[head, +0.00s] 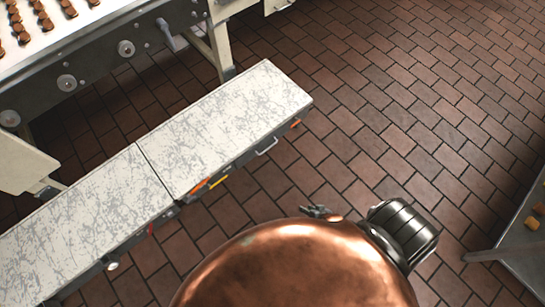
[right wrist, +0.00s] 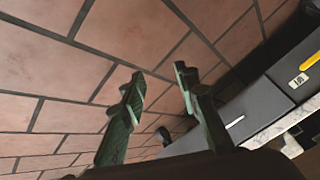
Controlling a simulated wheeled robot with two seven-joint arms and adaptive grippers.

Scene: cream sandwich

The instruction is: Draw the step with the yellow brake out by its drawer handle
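The step with the yellow brake (head: 240,118) is the right-hand one of two low steps with worn, white-grey tops. Its yellow brake (head: 218,182) is on the dark front side, near the left end, and shows in the right wrist view as a yellow bar (right wrist: 311,60). My right gripper (head: 320,212) is mostly hidden in the head view, on the floor side of the step, apart from the handle. Its fingers (right wrist: 159,76) are spread and empty. My left gripper is not in view.
The other step (head: 85,225) adjoins at the left. Orange-red pieces (head: 200,187) mark the step fronts. A conveyor machine (head: 125,48) with brown sandwiches stands behind. A grey table (head: 525,245) is at the right edge. Brick-tiled floor (head: 400,110) right of the step is clear.

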